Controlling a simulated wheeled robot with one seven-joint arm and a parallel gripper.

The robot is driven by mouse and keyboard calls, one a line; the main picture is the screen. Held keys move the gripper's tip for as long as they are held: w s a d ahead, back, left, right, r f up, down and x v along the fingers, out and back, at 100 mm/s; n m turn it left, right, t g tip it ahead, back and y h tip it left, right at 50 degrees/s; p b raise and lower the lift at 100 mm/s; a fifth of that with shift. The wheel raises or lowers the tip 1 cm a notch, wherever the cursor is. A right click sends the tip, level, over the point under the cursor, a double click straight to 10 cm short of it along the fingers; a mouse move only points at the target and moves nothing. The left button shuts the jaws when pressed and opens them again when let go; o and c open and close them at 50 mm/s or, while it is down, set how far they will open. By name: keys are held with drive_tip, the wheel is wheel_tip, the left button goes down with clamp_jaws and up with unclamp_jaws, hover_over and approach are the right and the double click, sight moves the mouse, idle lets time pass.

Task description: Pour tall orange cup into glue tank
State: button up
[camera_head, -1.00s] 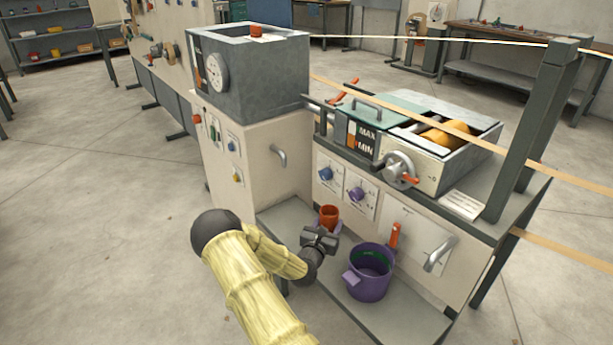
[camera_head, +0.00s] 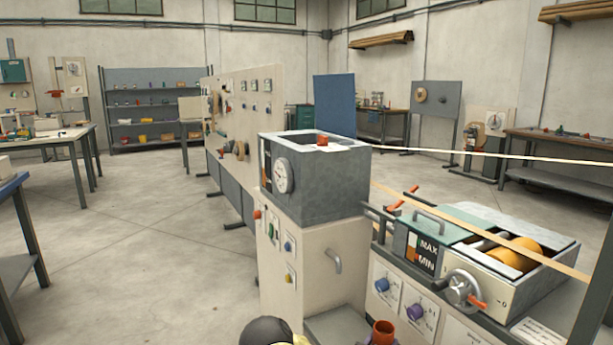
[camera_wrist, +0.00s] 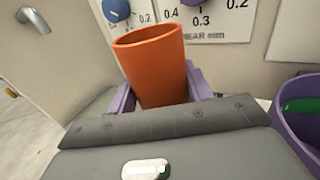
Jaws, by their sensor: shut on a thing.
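The tall orange cup (camera_wrist: 155,68) stands upright, slightly tilted in the wrist view, directly ahead of my wrist. My gripper (camera_wrist: 163,92) is shut on it, with purple pieces at both sides of the cup. The cup's lower part is hidden behind the grey gripper body. The likely glue tank (camera_head: 520,292), a grey open box with rollers and a MAX/MIN level window (camera_head: 428,255), sits on the machine, above and right of the cup.
A green lid (camera_head: 445,222) with a handle covers the tank's left part. A hand crank (camera_head: 462,288) sticks out in front. A tan strip (camera_head: 480,231) crosses above. A grey box (camera_head: 318,195) with a dial stands left. A purple pot (camera_wrist: 295,125) is right of the cup.

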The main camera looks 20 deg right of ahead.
drive_tip(key=a+n+t+y, duration=0.7)
drive_tip(key=a+y, duration=0.2)
drive_tip(key=a, duration=2.5)
drive_tip(key=shift+w+r+n+y, duration=0.25)
drive_tip(key=shift+r+n+y, duration=0.15)
